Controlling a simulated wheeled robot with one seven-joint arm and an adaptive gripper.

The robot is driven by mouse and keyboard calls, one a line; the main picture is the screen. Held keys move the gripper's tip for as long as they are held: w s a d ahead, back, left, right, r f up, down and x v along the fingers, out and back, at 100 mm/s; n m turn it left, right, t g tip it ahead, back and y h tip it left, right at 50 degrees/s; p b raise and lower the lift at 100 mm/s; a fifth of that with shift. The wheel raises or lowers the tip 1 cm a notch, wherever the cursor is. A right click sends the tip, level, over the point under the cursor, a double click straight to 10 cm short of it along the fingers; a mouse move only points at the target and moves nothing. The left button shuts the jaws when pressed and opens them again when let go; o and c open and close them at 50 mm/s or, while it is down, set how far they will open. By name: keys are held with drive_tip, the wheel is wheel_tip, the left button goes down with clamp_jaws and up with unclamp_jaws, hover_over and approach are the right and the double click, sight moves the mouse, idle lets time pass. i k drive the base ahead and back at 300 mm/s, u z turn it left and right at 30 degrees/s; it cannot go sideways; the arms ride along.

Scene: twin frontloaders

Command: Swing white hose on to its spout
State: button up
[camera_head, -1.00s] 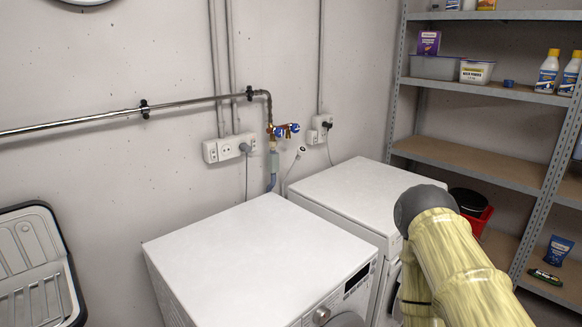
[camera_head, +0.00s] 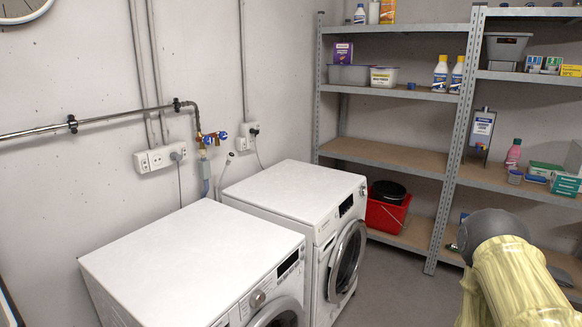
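The white hose (camera_head: 229,158) hangs by the wall behind the two machines, its free end below and to the right of the taps. The brass tap fitting (camera_head: 208,139) has blue handles and sits at the end of the wall pipe. My arm shows at the lower right, far from the taps. My gripper is outside the view.
Two white front loaders, the left one (camera_head: 190,262) and the right one (camera_head: 290,196), stand between me and the taps. A socket box (camera_head: 160,158) is on the wall. Metal shelves (camera_head: 390,155) and a red bucket (camera_head: 386,214) stand right. Grey floor (camera_head: 385,280) is clear before the shelves.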

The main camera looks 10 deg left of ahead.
sight(228, 162)
drive_tip(key=z, duration=0.75)
drive_tip(key=i, duration=1)
drive_tip(key=u, duration=1.8)
